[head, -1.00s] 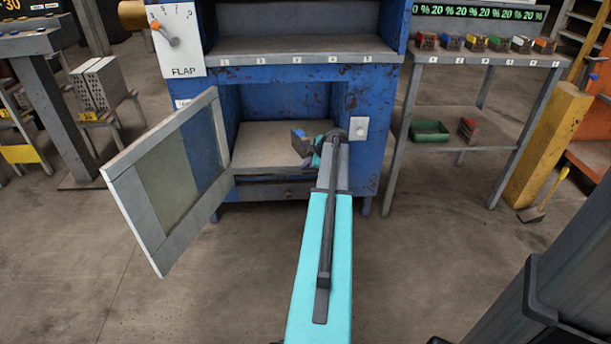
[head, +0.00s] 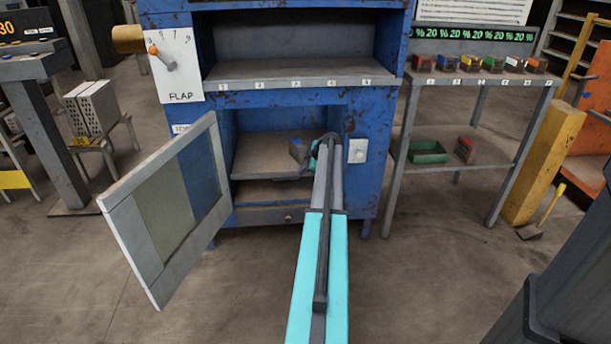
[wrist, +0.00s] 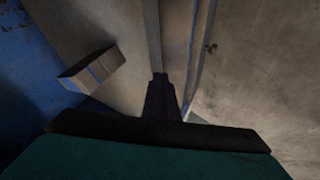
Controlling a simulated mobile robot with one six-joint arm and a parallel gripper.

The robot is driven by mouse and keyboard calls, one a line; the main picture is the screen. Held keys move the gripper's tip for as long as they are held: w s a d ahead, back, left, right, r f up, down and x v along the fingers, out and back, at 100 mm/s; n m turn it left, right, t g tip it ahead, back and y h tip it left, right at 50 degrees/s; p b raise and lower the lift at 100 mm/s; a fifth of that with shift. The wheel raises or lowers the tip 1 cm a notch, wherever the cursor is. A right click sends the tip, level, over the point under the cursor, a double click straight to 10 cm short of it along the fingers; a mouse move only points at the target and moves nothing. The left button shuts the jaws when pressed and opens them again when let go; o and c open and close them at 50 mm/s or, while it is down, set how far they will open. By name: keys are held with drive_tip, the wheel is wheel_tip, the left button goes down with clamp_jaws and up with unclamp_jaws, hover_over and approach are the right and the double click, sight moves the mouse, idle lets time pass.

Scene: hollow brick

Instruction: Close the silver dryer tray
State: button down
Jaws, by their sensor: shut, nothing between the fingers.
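The dryer is a blue cabinet (head: 365,110) with an open lower compartment. A flat grey tray (head: 262,160) lies inside it, its front edge near the opening. My gripper (head: 322,146) is at the right of the opening, partly hidden by my arm. In the wrist view my shut gripper (wrist: 160,82) is at the tray's front edge (wrist: 153,35); whether it touches is unclear.
A framed door with a window (head: 165,210) stands swung open at the left of the compartment. Below the tray is a small drawer front (head: 270,215). A metal table (head: 460,135) stands to the right. The floor in front is clear.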

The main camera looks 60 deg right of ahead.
drive_tip(key=shift+w+d+r, duration=0.15)
drive_tip(key=shift+w, duration=0.15)
drive_tip(key=shift+w, duration=0.1)
drive_tip(key=s+a+r+p, duration=0.1)
drive_tip(key=s+a+r, duration=0.4)
drive_tip(key=s+r, duration=0.2)
drive_tip(key=shift+s+r+p, duration=0.3)
drive_tip(key=shift+s+r, duration=0.1)
drive_tip(key=shift+s, duration=0.6)
idle(0.5)
